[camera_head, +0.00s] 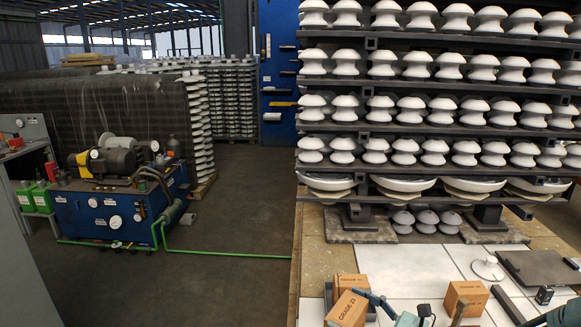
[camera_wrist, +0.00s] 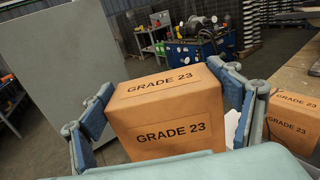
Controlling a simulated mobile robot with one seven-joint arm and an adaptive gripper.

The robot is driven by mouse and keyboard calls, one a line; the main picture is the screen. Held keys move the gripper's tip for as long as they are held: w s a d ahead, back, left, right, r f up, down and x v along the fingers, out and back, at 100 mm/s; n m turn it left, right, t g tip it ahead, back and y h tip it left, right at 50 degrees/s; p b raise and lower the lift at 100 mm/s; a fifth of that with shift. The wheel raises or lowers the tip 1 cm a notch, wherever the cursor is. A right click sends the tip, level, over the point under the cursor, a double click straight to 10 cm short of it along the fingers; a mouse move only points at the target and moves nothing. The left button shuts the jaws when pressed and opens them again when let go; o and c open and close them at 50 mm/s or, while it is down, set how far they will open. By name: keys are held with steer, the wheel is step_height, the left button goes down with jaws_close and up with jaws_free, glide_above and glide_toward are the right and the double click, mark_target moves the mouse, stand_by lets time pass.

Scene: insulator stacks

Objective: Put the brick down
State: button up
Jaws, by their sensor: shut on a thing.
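My gripper (camera_wrist: 160,80) is shut on an orange-brown brick (camera_wrist: 168,132) marked GRADE 23, with a pad on each side of it. In the head view the held brick (camera_head: 346,309) is tilted in the picture, at the bottom edge, with my gripper (camera_head: 366,302) to its right. I cannot tell whether its underside touches anything. A second brick (camera_head: 350,282) stands just behind it; a GRADE 23 brick (camera_wrist: 293,122) also shows right of my gripper in the wrist view. A third brick (camera_head: 466,297) stands further right on the table.
The light-tiled worktable (camera_head: 420,265) has bare room between the bricks and the rack. A rack of white insulators (camera_head: 430,110) rises behind. A white disc (camera_head: 487,267) and a dark plate (camera_head: 540,268) lie at right. A blue hydraulic unit (camera_head: 115,215) stands on the floor left.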

steer(key=shift+a+r+m+t+h, duration=0.35)
steer(key=shift+r+m+t+h, duration=0.05)
steer(key=shift+r+m+t, duration=0.1)
steer(key=shift+w+a+r+m+t+h, duration=0.1)
steer(key=shift+m+t+h, duration=0.25)
steer(key=shift+t+h, duration=0.1)
steer(key=shift+w+r+m+t+h, duration=0.1)
steer(key=shift+m+t+h, duration=0.25)
steer(key=shift+t+h, duration=0.1)
steer(key=shift+f+m+t+h, duration=0.25)
steer(key=shift+m+t+h, duration=0.45)
steer(key=shift+m+h, duration=0.1)
steer(key=shift+s+d+f+m+t+h, duration=0.25)
steer(key=shift+d+f+m+t+h, duration=0.25)
steer(key=shift+h, duration=0.5)
steer(key=shift+w+a+r, duration=0.1)
steer(key=shift+w+a, duration=0.1)
steer(key=shift+a, duration=0.05)
